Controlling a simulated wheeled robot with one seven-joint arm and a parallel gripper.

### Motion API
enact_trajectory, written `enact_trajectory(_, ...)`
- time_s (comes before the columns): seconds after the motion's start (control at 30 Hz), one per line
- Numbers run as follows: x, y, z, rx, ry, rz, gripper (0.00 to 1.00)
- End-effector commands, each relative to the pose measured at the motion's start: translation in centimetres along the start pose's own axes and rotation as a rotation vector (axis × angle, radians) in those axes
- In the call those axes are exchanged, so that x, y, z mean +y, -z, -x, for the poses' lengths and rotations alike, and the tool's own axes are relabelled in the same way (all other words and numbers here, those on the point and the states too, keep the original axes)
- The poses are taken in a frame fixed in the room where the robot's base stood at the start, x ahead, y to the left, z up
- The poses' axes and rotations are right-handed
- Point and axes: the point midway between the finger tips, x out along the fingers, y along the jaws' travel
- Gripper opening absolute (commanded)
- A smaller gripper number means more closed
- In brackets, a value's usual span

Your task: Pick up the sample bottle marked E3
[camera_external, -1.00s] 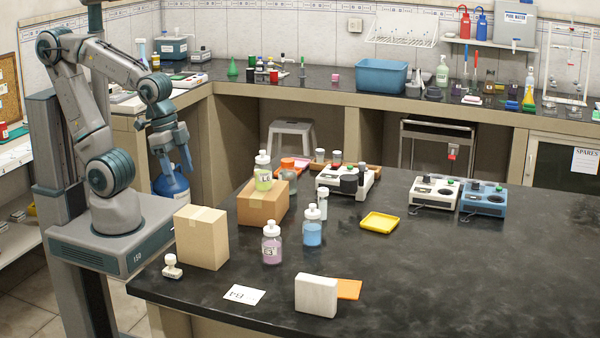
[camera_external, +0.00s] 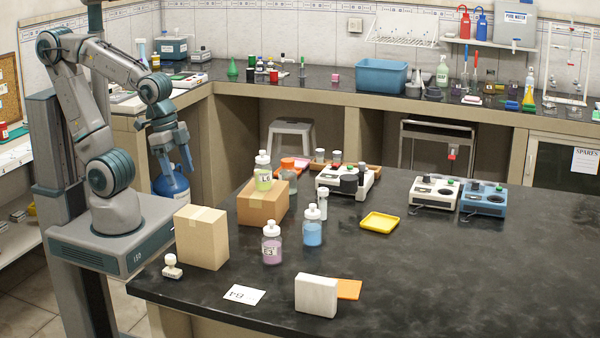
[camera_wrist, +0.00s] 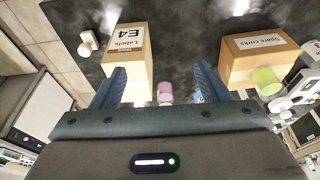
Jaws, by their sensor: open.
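A clear bottle of purple liquid with a white cap (camera_external: 272,246) stands upright on the dark bench, and its label appears to read E3. It also shows small between my fingers in the wrist view (camera_wrist: 165,91), past the boxes. My gripper (camera_external: 179,168) is open and empty, pointing down left of the bench, well apart from the bottle. In the wrist view its two blue fingers (camera_wrist: 160,78) are spread wide.
A tan carton (camera_external: 202,238) marked Labels E4 stands between gripper and purple bottle. A blue-liquid bottle (camera_external: 312,230) stands close behind it. A brown box (camera_external: 262,207) carries a green-liquid bottle (camera_external: 263,177). A white block (camera_external: 316,295) and card (camera_external: 244,295) lie in front.

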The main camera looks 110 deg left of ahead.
Motion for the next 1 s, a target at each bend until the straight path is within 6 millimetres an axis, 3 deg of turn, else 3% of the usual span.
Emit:
enact_trajectory(0.17, 0.1, 2.1, 0.1, -0.022, -0.002, 0.101, 0.69)
enact_trajectory(0.47, 0.3, 11.4, -0.9, -0.118, 0.024, 0.584, 0.69)
enact_trajectory(0.8, 0.8, 21.0, -5.0, -0.203, 0.123, 1.126, 0.69)
enact_trajectory(1.0, 1.1, 23.7, -6.7, -0.218, 0.167, 1.300, 0.69)
